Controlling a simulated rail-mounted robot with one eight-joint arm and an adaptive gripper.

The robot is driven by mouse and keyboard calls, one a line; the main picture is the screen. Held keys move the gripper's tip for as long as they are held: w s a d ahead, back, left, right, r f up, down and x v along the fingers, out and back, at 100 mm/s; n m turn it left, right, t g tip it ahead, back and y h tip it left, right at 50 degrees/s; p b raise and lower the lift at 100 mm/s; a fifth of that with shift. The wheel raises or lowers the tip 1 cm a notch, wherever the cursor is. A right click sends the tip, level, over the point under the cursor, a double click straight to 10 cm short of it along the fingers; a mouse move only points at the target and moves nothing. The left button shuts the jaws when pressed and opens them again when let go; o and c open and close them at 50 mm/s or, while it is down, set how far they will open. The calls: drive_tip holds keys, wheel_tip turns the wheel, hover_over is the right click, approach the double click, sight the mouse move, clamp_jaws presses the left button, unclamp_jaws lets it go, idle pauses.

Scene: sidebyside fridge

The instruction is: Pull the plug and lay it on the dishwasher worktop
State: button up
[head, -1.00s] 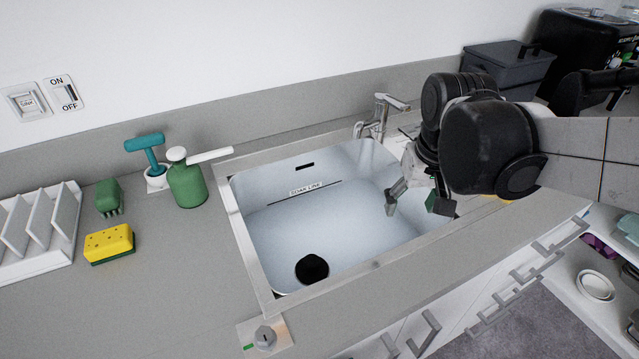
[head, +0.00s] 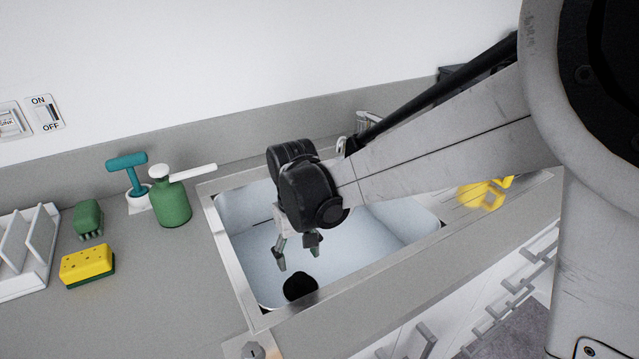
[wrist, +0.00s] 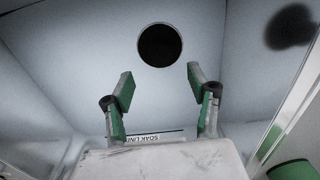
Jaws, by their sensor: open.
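A round black disc (head: 300,286) is in the bottom of the sink (head: 375,270) near its front left corner. It also shows in the wrist view (wrist: 160,45), just beyond my fingertips. I cannot tell whether it is the plug or a dark drain opening. My gripper (head: 297,258) points down inside the sink, above and a little behind the disc. In the wrist view my gripper (wrist: 160,74) is open, with two green-padded fingers apart and nothing between them. A grey worktop (head: 135,310) lies left of the sink; I cannot tell whether it is the dishwasher worktop.
On the left worktop stand a green bottle (head: 170,203), a teal-handled tool (head: 128,161), a yellow sponge (head: 87,262), a green brush (head: 88,216) and a white rack (head: 25,255). A yellow object (head: 485,193) is right of the sink. The worktop's front left is clear.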

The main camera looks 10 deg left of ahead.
sight(300, 278)
wheel_tip(300, 278, down, 10)
drive_tip(key=shift+r+b, duration=0.15)
drive_tip(key=shift+b, duration=0.6)
clamp_jaws()
drive_tip(key=shift+r, duration=0.1)
drive_tip(key=shift+r, duration=0.1)
drive_tip(key=shift+r+p, duration=0.5)
drive_tip(key=shift+r, duration=0.25)
drive_tip(key=shift+r, duration=0.15)
